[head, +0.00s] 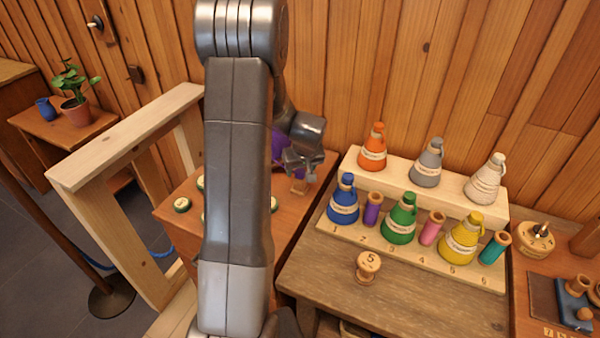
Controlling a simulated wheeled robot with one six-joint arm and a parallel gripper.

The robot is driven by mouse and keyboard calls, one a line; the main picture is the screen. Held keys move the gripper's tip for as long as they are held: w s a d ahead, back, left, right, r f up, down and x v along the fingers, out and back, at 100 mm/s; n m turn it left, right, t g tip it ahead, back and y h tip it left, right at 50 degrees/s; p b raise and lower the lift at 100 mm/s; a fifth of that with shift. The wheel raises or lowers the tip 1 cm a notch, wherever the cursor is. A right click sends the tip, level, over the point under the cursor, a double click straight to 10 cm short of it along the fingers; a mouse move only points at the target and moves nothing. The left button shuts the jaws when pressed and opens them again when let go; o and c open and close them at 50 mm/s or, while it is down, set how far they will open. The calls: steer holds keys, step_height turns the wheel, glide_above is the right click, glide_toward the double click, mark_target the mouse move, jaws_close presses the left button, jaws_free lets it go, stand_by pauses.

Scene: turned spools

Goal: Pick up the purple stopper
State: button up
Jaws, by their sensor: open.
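A purple item (279,146) shows partly behind my arm, beside my gripper; the arm hides most of it, so I cannot tell its shape or whether it is the purple stopper. A purple cylinder (372,209) with a tan top stands upright in the front row of the stepped rack, between a blue flask (343,203) and a green flask (400,222). My gripper (299,166) is open, above the right part of the reddish table, left of the rack and apart from the purple cylinder. Its fingers are small and partly unclear.
The stepped rack (325,223) also holds orange, grey, white and yellow flasks and pink and teal cylinders. A wooden spool (368,265) marked 5 stands in front. Green-rimmed discs (182,205) lie on the reddish table (171,212). A wooden frame (105,160) stands left.

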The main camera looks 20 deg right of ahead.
steer(key=shift+f, duration=0.1)
steer(key=c, duration=1)
steer(key=shift+c, duration=0.2)
